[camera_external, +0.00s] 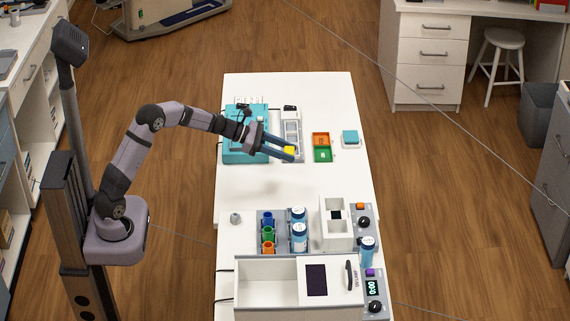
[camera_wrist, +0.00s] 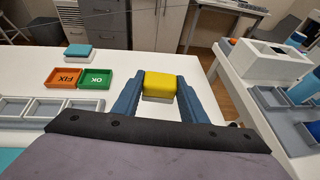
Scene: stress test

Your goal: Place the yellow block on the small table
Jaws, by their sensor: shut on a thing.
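The yellow block (camera_wrist: 160,83), with a pale underside, sits between the two blue fingers of my gripper (camera_wrist: 161,94) in the wrist view. In the external view the yellow block (camera_external: 289,150) shows at the fingertips of my gripper (camera_external: 281,148), which is shut on it. It is held above the far white table (camera_external: 262,190), apparently raised off the surface. A second white table (camera_external: 228,262) stands nearer the camera with a narrow gap between. I cannot tell which surface is the small table.
A grey compartment tray (camera_external: 292,130) and a teal device (camera_external: 240,142) are by my gripper. An orange tray (camera_external: 320,139), a green tray (camera_external: 323,155) and a teal-topped block (camera_external: 351,137) lie to the right. The near table holds several bottles and devices. The far table's front part is clear.

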